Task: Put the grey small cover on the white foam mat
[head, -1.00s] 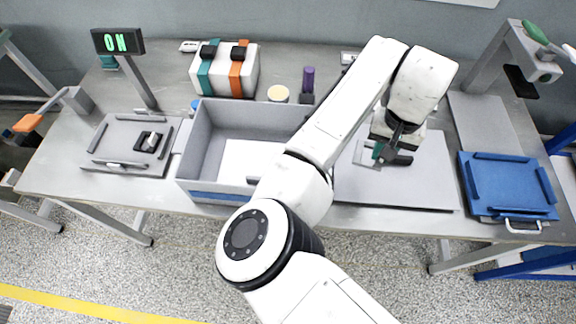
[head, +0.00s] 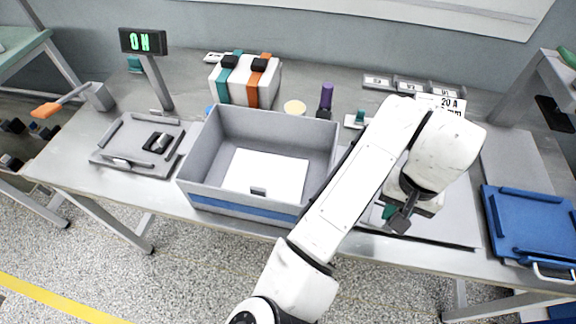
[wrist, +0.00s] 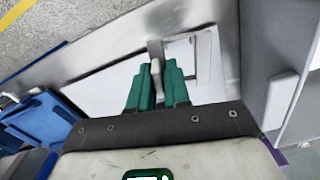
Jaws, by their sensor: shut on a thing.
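My gripper (head: 391,213) is over the pale flat board at the right of the bench, which looks like the white foam mat (head: 455,222). In the wrist view its green fingers (wrist: 157,84) are shut on a narrow light-grey grip. This seems to belong to the grey small cover (wrist: 190,60), a flat, pale, framed plate just beyond the fingertips. The mat (wrist: 95,92) spreads below and to the left there. My arm hides most of the cover in the head view. I cannot tell whether the cover touches the mat.
A grey open bin (head: 215,150) with a white sheet (head: 265,177) inside stands left of my arm. A blue tray (head: 535,222) lies to the right. Labelled blocks (head: 412,86) sit behind.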

